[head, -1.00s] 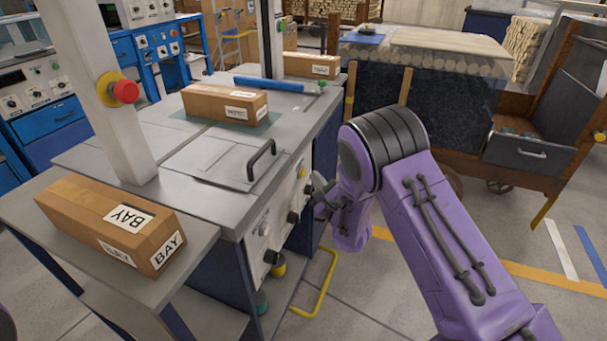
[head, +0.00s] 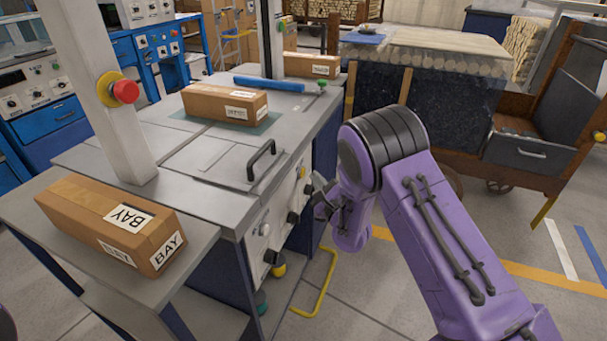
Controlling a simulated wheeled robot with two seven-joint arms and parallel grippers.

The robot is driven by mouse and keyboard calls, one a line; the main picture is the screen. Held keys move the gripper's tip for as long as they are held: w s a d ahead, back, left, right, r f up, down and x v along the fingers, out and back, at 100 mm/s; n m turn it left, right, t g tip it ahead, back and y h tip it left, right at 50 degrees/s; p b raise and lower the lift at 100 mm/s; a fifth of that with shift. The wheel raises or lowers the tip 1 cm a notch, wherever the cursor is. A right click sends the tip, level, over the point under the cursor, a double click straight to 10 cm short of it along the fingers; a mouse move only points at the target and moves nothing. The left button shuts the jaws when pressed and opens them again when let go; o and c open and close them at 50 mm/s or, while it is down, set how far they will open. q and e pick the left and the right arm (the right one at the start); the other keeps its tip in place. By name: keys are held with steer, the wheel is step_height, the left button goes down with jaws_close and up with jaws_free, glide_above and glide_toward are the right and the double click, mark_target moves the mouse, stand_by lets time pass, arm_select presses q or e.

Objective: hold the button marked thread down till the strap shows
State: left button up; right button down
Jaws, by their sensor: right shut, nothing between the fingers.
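My right gripper (head: 316,194) is shut and empty, at the panel's right end. Its fingertips are close to the controls there; I cannot tell whether they touch one. The gripper and wrist hide part of that end. A brown carton (head: 205,103) lies on the machine top (head: 165,135), with bare cardboard and a white label. My left gripper is out of view.
A carton labelled BAY (head: 85,212) lies on the near side table (head: 60,262). A red stop button (head: 125,91) sits on the white post. A black handle (head: 262,158) stands up from the machine top. A wooden cart (head: 565,120) is at right.

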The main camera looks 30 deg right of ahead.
stand_by(0.5)
steer(key=shift+w+a, duration=0.3)
steer(key=shift+w, duration=0.05)
steer(key=shift+w+a, duration=0.25)
stand_by(1.3)
stand_by(0.5)
steer(key=shift+s+d+p, duration=0.4)
steer(key=shift+s+d, duration=0.15)
steer(key=shift+s, duration=0.05)
steer(key=s+d, duration=0.3)
steer(key=shift+s+d+p, duration=0.1)
steer(key=shift+s+p, duration=0.25)
steer(key=shift+s, duration=0.05)
stand_by(0.4)
